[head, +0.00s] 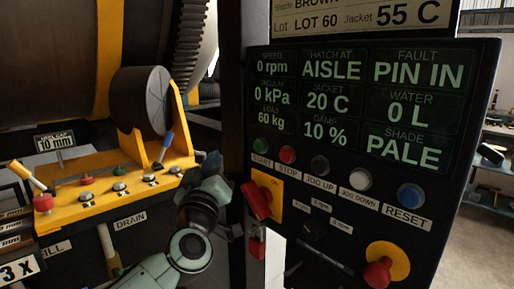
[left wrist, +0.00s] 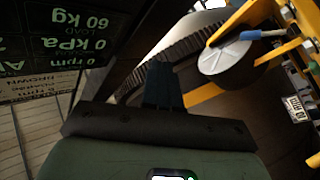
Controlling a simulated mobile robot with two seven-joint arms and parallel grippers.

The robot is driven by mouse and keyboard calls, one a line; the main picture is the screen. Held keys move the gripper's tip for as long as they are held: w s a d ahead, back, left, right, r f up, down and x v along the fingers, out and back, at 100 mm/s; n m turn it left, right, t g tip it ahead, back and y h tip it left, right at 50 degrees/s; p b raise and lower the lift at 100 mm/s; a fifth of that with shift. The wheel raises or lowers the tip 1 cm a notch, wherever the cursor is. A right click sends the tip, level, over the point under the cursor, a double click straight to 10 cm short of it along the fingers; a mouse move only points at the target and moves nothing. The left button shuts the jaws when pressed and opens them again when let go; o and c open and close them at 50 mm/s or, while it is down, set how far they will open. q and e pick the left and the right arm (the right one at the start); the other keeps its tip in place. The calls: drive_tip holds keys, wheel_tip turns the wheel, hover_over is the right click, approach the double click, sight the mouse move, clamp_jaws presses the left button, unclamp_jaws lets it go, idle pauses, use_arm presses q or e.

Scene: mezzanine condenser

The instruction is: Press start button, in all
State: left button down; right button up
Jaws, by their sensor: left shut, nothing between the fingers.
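The green start button (head: 261,146) is at the left end of the button row on the black control panel (head: 345,190), above a "START" label. A red stop button (head: 287,155) is just right of it. My left gripper (head: 211,162) is shut and empty, left of the panel and a little below the start button, apart from it. In the left wrist view its closed fingers (left wrist: 162,85) point toward a dark drum and toothed ring, and the panel screen (left wrist: 45,35) appears upside down at upper left. The start button is not visible there. My right gripper is not in view.
The screen reads "0 rpm", "PIN IN" and "AISLE". Jog buttons (head: 320,165), a blue reset button (head: 411,195), a red knob on yellow (head: 257,200) and a red mushroom button (head: 378,273) are nearby. A yellow valve bracket (head: 100,200) stands left of my arm.

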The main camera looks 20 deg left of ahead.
sight(259, 146)
use_arm(q)
drive_tip(key=w+d+p, duration=0.3)
drive_tip(key=w+p, duration=0.1)
drive_tip(key=w, duration=0.4)
drive_tip(key=shift+d+p, duration=0.2)
drive_tip(key=shift+p, duration=0.1)
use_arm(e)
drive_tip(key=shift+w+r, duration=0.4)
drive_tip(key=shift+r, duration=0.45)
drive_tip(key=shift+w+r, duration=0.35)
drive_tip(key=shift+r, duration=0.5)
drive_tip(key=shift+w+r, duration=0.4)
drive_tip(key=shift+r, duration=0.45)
use_arm(q)
drive_tip(key=shift+w, duration=0.1)
drive_tip(key=shift+w+d+p, duration=0.15)
drive_tip(key=shift+w+p, duration=0.15)
drive_tip(key=shift+w, duration=0.15)
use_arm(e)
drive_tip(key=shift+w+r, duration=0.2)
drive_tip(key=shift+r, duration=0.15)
